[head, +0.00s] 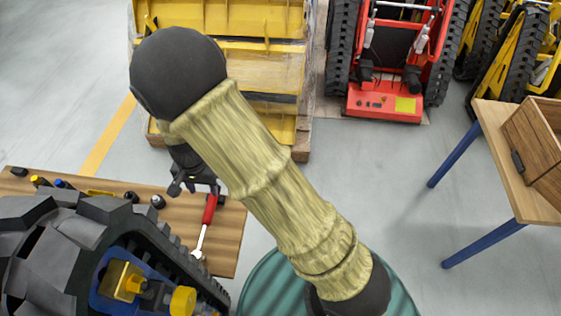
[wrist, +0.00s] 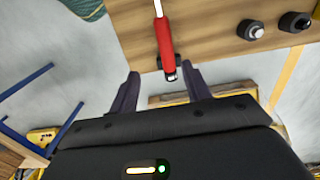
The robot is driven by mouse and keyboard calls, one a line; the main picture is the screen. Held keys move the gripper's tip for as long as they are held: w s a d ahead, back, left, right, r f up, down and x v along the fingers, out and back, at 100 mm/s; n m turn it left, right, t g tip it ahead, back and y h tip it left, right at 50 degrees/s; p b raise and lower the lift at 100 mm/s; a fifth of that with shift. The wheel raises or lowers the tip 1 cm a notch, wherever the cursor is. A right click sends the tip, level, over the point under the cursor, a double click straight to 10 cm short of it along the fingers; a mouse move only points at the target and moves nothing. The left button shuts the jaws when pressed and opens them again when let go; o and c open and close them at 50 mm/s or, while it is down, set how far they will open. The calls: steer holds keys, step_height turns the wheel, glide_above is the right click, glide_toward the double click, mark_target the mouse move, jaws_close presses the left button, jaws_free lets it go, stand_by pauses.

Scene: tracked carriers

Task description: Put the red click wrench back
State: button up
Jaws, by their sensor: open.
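The click wrench has a red handle (head: 209,210) and a bright metal shaft. It lies on the wooden bench top (head: 228,250) at the lower left of the head view, its handle end toward my gripper. In the wrist view the wrench (wrist: 164,38) points up and out of the frame, its handle end close to the bench edge. A small dark piece shows beside the handle end; I cannot tell what it is. My gripper (head: 195,187) is open. In the wrist view its fingers (wrist: 161,82) stand apart, either side of the handle end, holding nothing.
A dark tracked carrier (head: 60,245) stands against the bench. Small black sockets (head: 158,201) lie on the bench. A green round thing (head: 258,285) is below my arm. A table with a wooden box (head: 535,140) stands right. A red carrier (head: 385,102) and yellow pallet load are behind.

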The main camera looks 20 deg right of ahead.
steer(key=s+d+r+n+t, duration=0.1)
steer(key=d+r, duration=0.3)
steer(key=d, duration=0.4)
steer(key=s+d+r+n+t, duration=0.1)
steer(key=s+d+r, duration=0.3)
steer(key=d, duration=0.4)
steer(key=s+d+r+n, duration=0.2)
steer(key=d+r, duration=0.3)
steer(key=d, duration=0.3)
steer(key=shift+s+r+t, duration=0.25)
steer(key=shift+s+t, duration=0.1)
steer(key=shift+t, duration=0.05)
